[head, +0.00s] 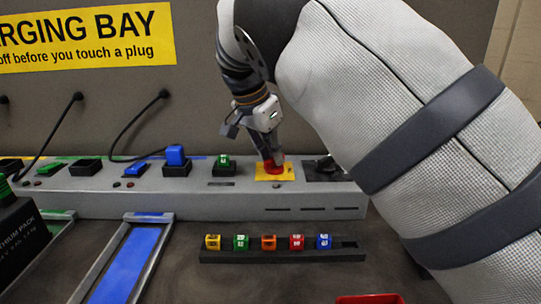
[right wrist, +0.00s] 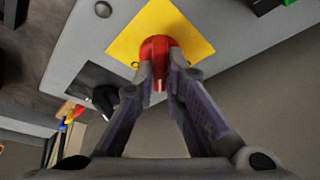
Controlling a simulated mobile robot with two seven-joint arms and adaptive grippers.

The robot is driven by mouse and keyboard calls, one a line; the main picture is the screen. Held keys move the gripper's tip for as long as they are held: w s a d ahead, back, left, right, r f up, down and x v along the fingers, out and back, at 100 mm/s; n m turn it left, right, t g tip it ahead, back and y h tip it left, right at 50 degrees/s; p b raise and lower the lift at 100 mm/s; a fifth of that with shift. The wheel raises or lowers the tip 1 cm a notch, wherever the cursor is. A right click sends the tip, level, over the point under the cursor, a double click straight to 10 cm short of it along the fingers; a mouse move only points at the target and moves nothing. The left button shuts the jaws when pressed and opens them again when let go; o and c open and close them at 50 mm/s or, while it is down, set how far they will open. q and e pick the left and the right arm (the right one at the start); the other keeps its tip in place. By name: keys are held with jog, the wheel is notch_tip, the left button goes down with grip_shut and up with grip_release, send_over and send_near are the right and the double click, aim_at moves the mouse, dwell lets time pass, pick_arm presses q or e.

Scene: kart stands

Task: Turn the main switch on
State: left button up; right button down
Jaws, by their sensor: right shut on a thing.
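The main switch is a red knob (head: 273,167) on a yellow plate (head: 288,173) on top of the long grey charging unit (head: 200,203). In the right wrist view the red knob (right wrist: 155,50) sits between my fingertips, with the yellow plate (right wrist: 190,32) around it. My right gripper (head: 268,155) reaches down from above and is shut on the knob; in the right wrist view its fingers (right wrist: 162,68) touch both sides of it. The knob's exact turn angle is hard to tell. My left gripper is not in view.
A black part (head: 322,170) sits right of the yellow plate. A black socket with a green block (head: 223,161) is to its left, then a blue block (head: 175,155). A rack (head: 285,256) of coloured blocks stands in front. A blue-floored tray (head: 128,262) lies at the left. Cables hang behind.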

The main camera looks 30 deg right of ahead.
jog(key=m+g+b, duration=0.1)
jog(key=m, duration=0.1)
jog(key=f+m+g+b, duration=0.1)
jog(key=m, duration=0.1)
jog(key=shift+w+m, duration=0.15)
jog(key=shift+m, duration=0.15)
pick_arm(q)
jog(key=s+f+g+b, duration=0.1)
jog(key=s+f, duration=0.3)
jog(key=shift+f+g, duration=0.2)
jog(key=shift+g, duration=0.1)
pick_arm(e)
jog(key=shift+r+m+g, duration=0.15)
jog(key=shift+m+g, duration=0.55)
jog(key=shift+m, duration=1.3)
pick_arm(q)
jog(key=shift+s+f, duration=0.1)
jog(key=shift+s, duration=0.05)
pick_arm(e)
jog(key=shift+y, duration=0.3)
jog(key=c, duration=1.7)
grip_release()
jog(key=shift+r, duration=0.1)
jog(key=shift+o, duration=0.2)
jog(key=shift+r, duration=0.1)
